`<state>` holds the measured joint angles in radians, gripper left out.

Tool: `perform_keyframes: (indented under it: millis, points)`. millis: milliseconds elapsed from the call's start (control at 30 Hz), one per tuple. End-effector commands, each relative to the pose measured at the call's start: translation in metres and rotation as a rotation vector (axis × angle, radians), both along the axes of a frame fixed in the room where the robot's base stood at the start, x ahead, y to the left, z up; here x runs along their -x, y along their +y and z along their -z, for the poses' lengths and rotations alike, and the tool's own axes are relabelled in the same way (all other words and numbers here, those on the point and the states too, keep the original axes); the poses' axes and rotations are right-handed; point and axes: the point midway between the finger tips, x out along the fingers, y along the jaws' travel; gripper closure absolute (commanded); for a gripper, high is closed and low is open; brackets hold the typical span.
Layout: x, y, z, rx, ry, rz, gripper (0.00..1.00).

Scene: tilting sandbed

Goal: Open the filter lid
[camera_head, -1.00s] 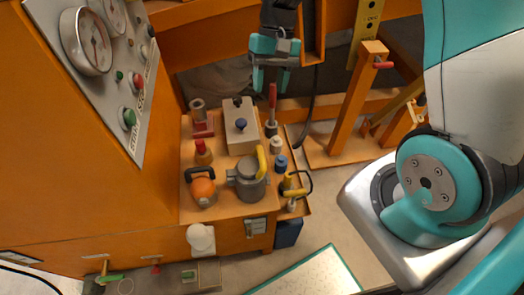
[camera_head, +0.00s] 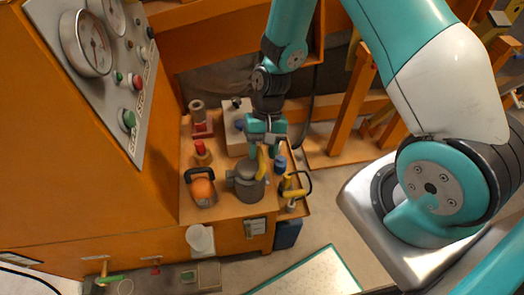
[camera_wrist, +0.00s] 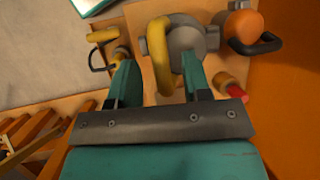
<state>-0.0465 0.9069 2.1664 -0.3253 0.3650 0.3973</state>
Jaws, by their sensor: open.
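The filter (camera_head: 247,184) is a grey round pot on the orange bench, with a grey lid and a yellow handle (camera_head: 262,163). In the wrist view the yellow handle (camera_wrist: 160,55) stands as a curved loop over the grey filter lid (camera_wrist: 186,40). My gripper (camera_head: 264,150) is above the back edge of the filter. In the wrist view my open gripper (camera_wrist: 160,80) has one finger on each side of the handle's near end, apart from it. Whether the fingers are low enough to enclose the handle is hard to tell.
An orange ball-shaped part (camera_head: 202,188) with a black handle stands left of the filter. A red-topped part (camera_head: 201,149) is behind it. A blue-capped part (camera_head: 280,163) and a yellow-handled valve (camera_head: 294,188) stand close on the right. A grey box (camera_head: 232,132) is behind.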

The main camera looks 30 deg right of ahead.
Motion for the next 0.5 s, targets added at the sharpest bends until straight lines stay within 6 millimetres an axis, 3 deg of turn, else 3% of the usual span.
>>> perform_keyframes:
  millis: [400,500]
  points:
    - [0.0029,0.0025,0.0084,0.0,-0.001,0.0,0.56]
    - [0.0028,0.0025,0.0082,0.0,-0.001,0.0,0.79]
